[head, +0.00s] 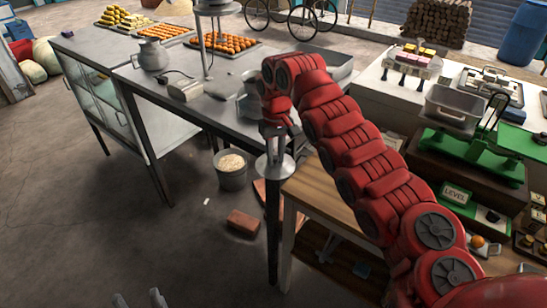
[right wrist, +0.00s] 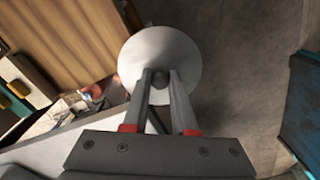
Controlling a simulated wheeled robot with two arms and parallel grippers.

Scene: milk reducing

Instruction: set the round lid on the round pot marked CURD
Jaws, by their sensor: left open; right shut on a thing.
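My right gripper (head: 273,133) is shut on the knob of a round pale lid (head: 275,171). The lid hangs below it, beside the front edge of the metal table (head: 222,113), with floor and a table leg behind it. In the right wrist view, the fingers (right wrist: 160,77) pinch the dark knob at the centre of the lid (right wrist: 159,42). A grey metal vessel (head: 247,106) stands on the table, partly hidden by my right arm. No CURD marking is legible in either view. My left gripper (head: 139,299) is open and empty at the bottom edge, over the floor.
A metal jug (head: 153,56) and trays of orange sweets (head: 226,43) stand on the metal table. Below are a bucket of pale grains (head: 232,172) and a brick (head: 244,222). A wooden table (head: 318,189) and a green scale (head: 467,157) are at right.

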